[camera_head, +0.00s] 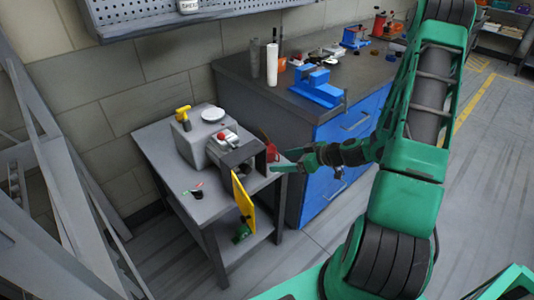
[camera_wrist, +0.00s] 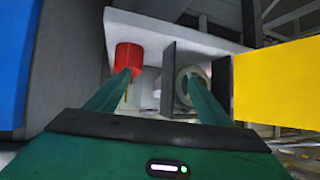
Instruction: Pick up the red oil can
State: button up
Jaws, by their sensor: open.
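The red oil can (camera_head: 269,149) is at the right edge of the small grey table, just beyond my gripper (camera_head: 281,162). In the wrist view a red cylinder (camera_wrist: 128,56), likely the can, shows ahead of the left fingertip, which covers part of its lower end. My gripper (camera_wrist: 157,75) is open, with nothing visible held between its fingers. The can is off to the left of the gap between them. I cannot tell whether the left finger touches it.
The grey table (camera_head: 157,142) holds a machine with a dark box-like housing (camera_head: 242,153). A yellow panel (camera_head: 243,197) hangs at its front; it also fills the right of the wrist view (camera_wrist: 275,85). A blue-drawer workbench (camera_head: 325,133) stands close behind.

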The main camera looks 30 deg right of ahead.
aim_at(275, 153)
jog(key=w+f+t, duration=0.1)
jog(key=w+f, duration=0.1)
jog(key=w, duration=0.2)
jog(key=w+f+m+t+h, duration=0.1)
jog(key=w+f, duration=0.1)
jog(key=w, duration=0.1)
jog(key=w+f+t, duration=0.1)
jog(key=w+f, duration=0.1)
jog(key=w, duration=0.2)
jog(key=shift+w+d+m+h, duration=0.3)
jog(key=shift+w, duration=0.05)
jog(key=c, duration=1.3)
jog(key=shift+c, duration=0.2)
